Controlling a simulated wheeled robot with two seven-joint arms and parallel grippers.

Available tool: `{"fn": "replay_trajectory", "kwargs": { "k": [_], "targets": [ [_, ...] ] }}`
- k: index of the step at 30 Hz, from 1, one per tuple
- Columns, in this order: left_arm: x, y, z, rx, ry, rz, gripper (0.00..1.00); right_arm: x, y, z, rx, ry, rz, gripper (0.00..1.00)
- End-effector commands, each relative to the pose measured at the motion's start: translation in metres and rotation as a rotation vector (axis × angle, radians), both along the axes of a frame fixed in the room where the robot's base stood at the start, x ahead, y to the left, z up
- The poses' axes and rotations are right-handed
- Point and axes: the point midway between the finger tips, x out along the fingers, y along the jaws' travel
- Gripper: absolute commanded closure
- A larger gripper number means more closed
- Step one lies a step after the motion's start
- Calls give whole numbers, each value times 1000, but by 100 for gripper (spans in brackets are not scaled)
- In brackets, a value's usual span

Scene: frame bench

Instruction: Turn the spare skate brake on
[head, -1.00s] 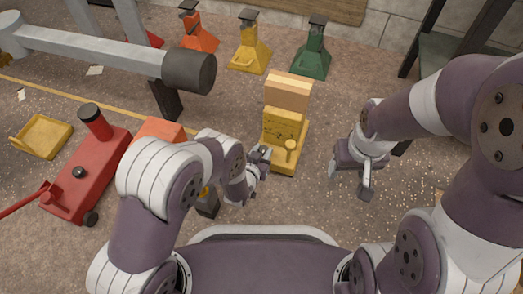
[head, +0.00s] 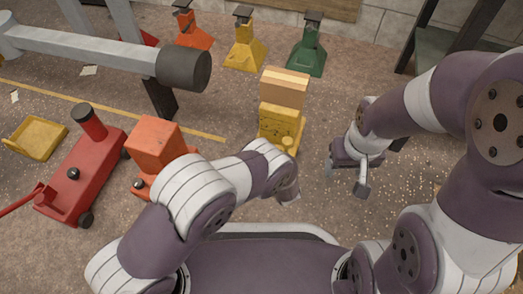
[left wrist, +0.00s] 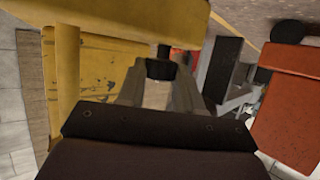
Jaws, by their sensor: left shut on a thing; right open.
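A yellow skate (head: 282,125) with a tan block (head: 285,87) on top stands mid-floor in the head view. A round yellow knob (head: 288,143) shows at its near side. Its scuffed yellow side (left wrist: 110,65) seems to fill the left of the left wrist view. My left gripper (left wrist: 158,88) is shut on a small dark knob-like part (left wrist: 160,67) close to that yellow side. In the head view my own forearm and wrist hide this gripper. My right gripper (head: 347,182) is open and empty, right of the skate and apart from it.
An orange block-shaped unit (head: 156,145) and a red floor jack (head: 80,175) stand at left. A yellow tray (head: 35,138) lies farther left. Orange, yellow (head: 245,48) and green (head: 306,50) stands line the back. A grey beam (head: 100,50) juts in from the left.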

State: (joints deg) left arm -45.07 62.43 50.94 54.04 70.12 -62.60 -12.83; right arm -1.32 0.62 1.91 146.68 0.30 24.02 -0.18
Motion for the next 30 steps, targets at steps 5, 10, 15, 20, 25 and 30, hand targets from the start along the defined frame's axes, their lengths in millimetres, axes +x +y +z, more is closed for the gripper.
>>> {"fn": "replay_trajectory", "kwargs": {
  "k": [5,10,15,20,25,30],
  "targets": [
    [0,-1,0,0,-1,24,95,0,0,-2,0,0,0,39],
    [1,-1,0,-1,-1,31,95,0,0,-2,0,0,0,39],
    [1,-1,0,-1,-2,30,95,0,0,-2,0,0,0,39],
    [1,-1,0,-1,-2,30,39,0,0,-2,0,0,0,39],
    [1,-1,0,0,-1,30,39,0,0,-2,0,0,0,39],
    [2,1,3,0,-1,30,39,0,0,1,0,0,0,39]
  ]
}}
